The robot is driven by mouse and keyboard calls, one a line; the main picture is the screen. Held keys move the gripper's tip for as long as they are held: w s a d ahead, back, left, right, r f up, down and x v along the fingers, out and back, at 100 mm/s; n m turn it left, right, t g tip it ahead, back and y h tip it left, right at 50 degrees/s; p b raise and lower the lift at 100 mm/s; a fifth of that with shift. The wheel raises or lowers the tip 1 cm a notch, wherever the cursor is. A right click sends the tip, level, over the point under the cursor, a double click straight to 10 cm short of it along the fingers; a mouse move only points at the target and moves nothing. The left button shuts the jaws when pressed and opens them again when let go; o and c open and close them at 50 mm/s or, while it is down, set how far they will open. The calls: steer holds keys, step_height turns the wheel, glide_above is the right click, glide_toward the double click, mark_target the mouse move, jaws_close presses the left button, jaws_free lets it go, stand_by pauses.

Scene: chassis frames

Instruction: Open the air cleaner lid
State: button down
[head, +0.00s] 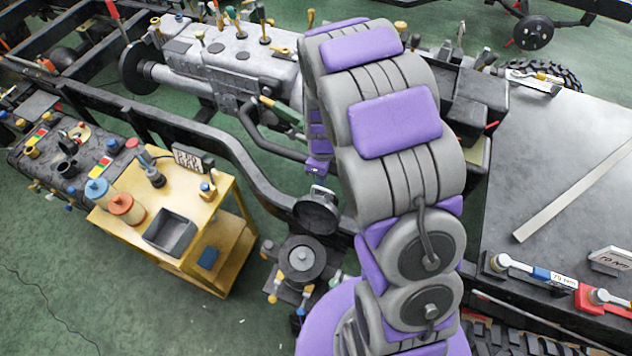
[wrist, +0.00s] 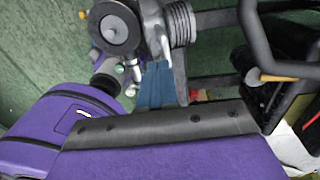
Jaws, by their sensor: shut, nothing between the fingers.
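My gripper (wrist: 165,124) shows only in part, as a dark plate with screws and a purple body along the bottom of the wrist view. It is shut and empty. In the head view I cannot make the gripper out clearly.
A black chassis rail (head: 240,160) runs behind the lid. A yellow cart (head: 225,215) with a grey tray (head: 170,232) stands to the left. A dark tabletop (head: 560,140) is on the right. Green floor is open at lower left. A curved dark pipe (wrist: 250,40) rises at upper right in the wrist view.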

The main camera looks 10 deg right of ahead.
step_height(320, 180, up, 8)
steer(key=shift+d+p, duration=0.35)
steer(key=shift+p, duration=0.1)
steer(key=shift+s, duration=0.1)
